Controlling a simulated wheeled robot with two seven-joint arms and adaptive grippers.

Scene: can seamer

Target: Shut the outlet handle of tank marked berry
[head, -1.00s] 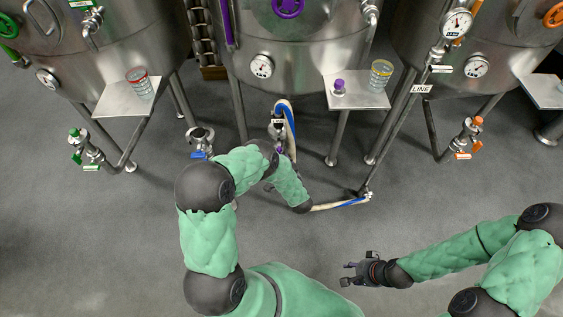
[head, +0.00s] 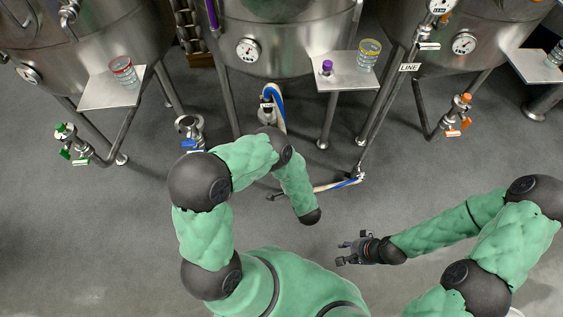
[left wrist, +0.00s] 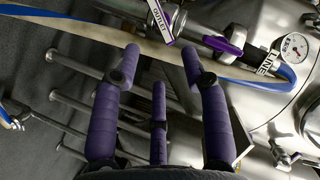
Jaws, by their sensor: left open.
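The middle steel tank (head: 285,55) has purple fittings; no berry name is readable on it. In the left wrist view, a purple handle (left wrist: 222,44) sits on a steel outlet pipe beside a tag reading OUTLET (left wrist: 160,16). My left gripper (left wrist: 160,65) is open and empty, its dark purple-wrapped fingers pointing toward the pipe and hose, apart from the handle. In the head view its fingers are mostly hidden by my arm. The outlet valve (head: 267,112) shows partly there, beyond my left forearm. My right gripper (head: 350,251) is open and empty above the floor.
A white and blue hose (head: 335,186) loops from the outlet to a LINE-tagged pipe (head: 410,67). A blue-handled valve (head: 190,135) stands left. Green (head: 70,140) and orange (head: 458,115) valves belong to neighbouring tanks. A shelf (head: 345,82) holds a purple-capped jar and glass.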

